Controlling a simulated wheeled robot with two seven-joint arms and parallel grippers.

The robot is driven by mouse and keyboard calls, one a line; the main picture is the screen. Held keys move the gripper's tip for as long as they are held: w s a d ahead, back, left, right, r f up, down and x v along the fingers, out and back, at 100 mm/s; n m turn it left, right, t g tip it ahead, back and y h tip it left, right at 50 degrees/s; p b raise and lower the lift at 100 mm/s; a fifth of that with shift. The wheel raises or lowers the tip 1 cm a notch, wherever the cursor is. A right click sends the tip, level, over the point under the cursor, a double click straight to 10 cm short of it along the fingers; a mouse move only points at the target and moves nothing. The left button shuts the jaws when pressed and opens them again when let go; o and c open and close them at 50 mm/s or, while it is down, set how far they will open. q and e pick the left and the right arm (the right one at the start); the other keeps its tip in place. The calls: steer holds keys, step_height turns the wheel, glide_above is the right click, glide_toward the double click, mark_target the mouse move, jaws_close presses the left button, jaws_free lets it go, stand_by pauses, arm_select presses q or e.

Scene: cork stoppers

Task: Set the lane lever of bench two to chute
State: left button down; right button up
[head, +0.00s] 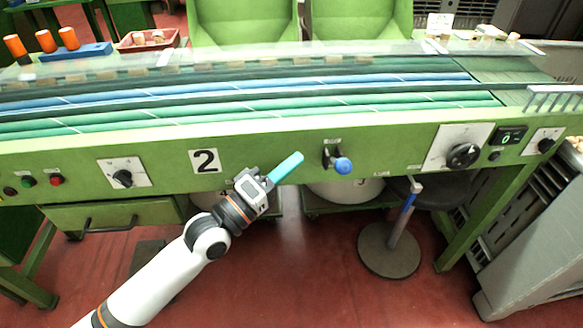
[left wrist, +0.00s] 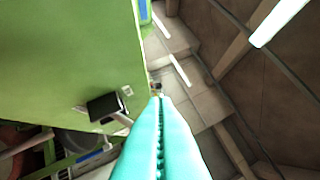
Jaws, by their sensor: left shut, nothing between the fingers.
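The green bench front carries a sign with a black 2 (head: 205,161). To the right of the sign, a lever with a blue knob (head: 343,165) sticks out of a small metal plate on the panel. The knob sits at the lower right of its plate. Small labels lie above it and to its lower right (head: 381,174), too small to read. My left gripper (head: 298,157) has its teal fingers shut and empty, a little left of the lever and apart from it. The shut fingers also fill the lower middle of the left wrist view (left wrist: 160,105). My right gripper is not in view.
A rotary switch (head: 123,179) and push buttons sit at the left of the panel. A large black dial (head: 463,155) and a small display (head: 508,136) sit at the right. A stool (head: 390,248) stands below. White drums stand under the bench. Air before the lever is clear.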

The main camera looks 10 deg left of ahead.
mark_target(339, 162)
arm_select(q)
steer(key=x, duration=0.7)
steer(key=s+d+f, duration=0.1)
steer(key=s+d, duration=0.1)
steer(key=shift+s+d+f, duration=0.15)
steer(key=shift+s+f, duration=0.2)
steer(key=shift+s, duration=0.05)
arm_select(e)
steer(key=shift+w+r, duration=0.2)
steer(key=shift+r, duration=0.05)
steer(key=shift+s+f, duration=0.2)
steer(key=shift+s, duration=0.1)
